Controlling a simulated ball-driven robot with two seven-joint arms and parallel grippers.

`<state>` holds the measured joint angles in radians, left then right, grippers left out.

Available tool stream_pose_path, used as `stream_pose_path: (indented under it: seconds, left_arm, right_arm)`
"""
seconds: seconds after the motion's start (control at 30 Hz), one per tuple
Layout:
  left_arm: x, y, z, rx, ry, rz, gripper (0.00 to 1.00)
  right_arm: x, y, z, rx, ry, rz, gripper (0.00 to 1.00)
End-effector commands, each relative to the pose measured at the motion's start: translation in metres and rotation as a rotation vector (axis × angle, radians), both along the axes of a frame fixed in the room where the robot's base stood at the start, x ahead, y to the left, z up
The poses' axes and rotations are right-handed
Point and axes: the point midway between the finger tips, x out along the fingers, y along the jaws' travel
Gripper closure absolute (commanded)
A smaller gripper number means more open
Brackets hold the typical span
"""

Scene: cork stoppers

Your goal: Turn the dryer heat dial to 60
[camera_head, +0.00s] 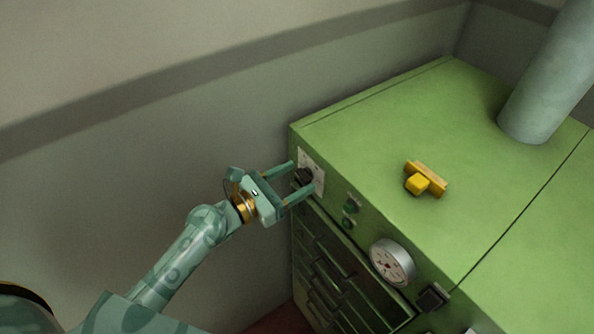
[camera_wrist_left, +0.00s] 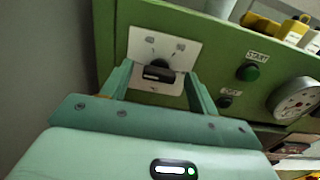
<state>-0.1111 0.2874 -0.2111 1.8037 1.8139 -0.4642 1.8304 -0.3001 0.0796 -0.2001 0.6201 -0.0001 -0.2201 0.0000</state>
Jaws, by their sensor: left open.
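The heat dial is a black knob (camera_head: 304,175) on a pale plate at the left end of the green dryer's (camera_head: 400,130) front. In the left wrist view the knob (camera_wrist_left: 159,73) sits in the middle of the white plate (camera_wrist_left: 140,46), with its bar lying nearly level in the picture. The plate's markings are too small to read. My left gripper (camera_head: 302,178) is open, with one finger on each side of the knob. In the left wrist view its fingers (camera_wrist_left: 158,85) flank the knob with gaps showing. My right gripper is not in view.
Green buttons (camera_head: 350,206) and a round gauge (camera_head: 392,262) are right of the plate. Drawers (camera_head: 340,265) lie below. A yellow object (camera_head: 425,180) sits on the dryer top, and a thick pipe (camera_head: 545,80) rises at the back right. A wall stands behind.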

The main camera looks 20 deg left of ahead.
Motion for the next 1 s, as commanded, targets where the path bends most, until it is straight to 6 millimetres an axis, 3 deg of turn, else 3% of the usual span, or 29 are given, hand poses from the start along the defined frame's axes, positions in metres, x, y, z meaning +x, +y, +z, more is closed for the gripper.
stream_pose_path:
  seconds: [0.4,0.57,0.6,1.0]
  left_arm:
    - [0.0090,-0.0073,-0.0008,0.002,0.000,-0.001,0.40]
    - [0.0089,-0.0071,-0.0007,0.001,0.000,0.000,0.82]
    - [0.0089,-0.0071,-0.0007,0.001,0.000,0.000,0.85]
    - [0.0087,-0.0073,-0.0013,0.051,-0.040,-0.001,0.85]
  right_arm:
    - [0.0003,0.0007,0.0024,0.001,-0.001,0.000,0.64]
    - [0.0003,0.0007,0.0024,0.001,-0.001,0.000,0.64]
    - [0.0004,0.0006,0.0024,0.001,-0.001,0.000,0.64]
    - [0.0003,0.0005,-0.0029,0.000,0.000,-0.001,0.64]
